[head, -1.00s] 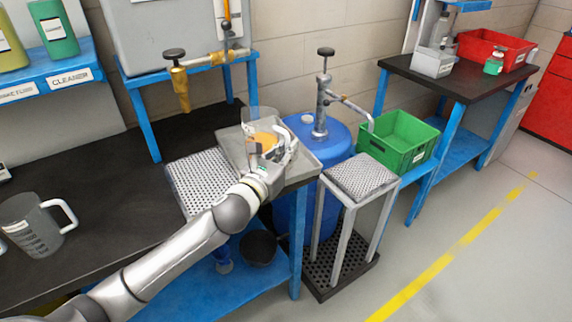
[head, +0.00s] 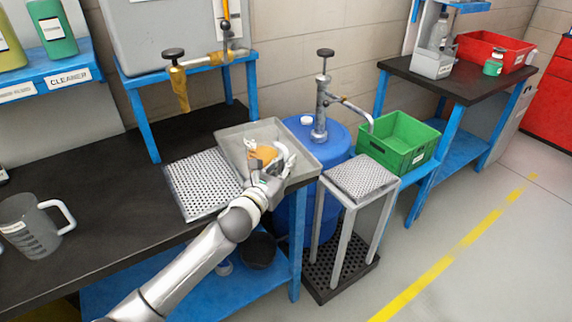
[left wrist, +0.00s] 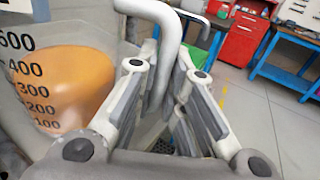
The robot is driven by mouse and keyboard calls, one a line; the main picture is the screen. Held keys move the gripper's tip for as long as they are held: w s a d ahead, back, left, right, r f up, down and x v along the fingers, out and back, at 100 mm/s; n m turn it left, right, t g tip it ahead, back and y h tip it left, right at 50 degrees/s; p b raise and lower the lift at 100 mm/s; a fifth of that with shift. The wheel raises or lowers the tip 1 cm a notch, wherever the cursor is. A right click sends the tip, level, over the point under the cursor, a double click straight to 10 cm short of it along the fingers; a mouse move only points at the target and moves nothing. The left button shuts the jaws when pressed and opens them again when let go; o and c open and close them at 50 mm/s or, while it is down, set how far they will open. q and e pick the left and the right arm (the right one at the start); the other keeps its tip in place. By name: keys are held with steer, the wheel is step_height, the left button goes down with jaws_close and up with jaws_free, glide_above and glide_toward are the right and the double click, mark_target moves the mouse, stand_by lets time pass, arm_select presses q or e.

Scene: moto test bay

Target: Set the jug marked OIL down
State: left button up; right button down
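A clear jug (head: 262,153) with orange liquid is at the grey tray (head: 229,150) on the bench corner; I cannot tell whether its base touches the tray. No OIL mark is readable on it. The left wrist view shows its scale and liquid (left wrist: 70,88) close on the left, with its grey handle (left wrist: 172,28) running down between the fingers. My left gripper (head: 280,160) looks shut on this handle, though the contact is partly hidden by the fingers. My right gripper is not in view.
Another clear jug (head: 33,226) stands at the bench's left. A perforated plate (head: 203,184) lies left of the tray, and a brass tap (head: 178,80) hangs above the bench. A blue drum with a pump (head: 333,140) and a perforated-top stand (head: 360,178) are to the right.

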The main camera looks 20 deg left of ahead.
arm_select(q)
steer(key=o, duration=0.3)
steer(key=shift+o, duration=0.2)
steer(key=shift+s+r, duration=0.1)
steer(key=s+a+b, duration=0.1)
steer(key=s+a, duration=0.1)
steer(key=s, duration=0.9)
steer(key=shift+s, duration=0.35)
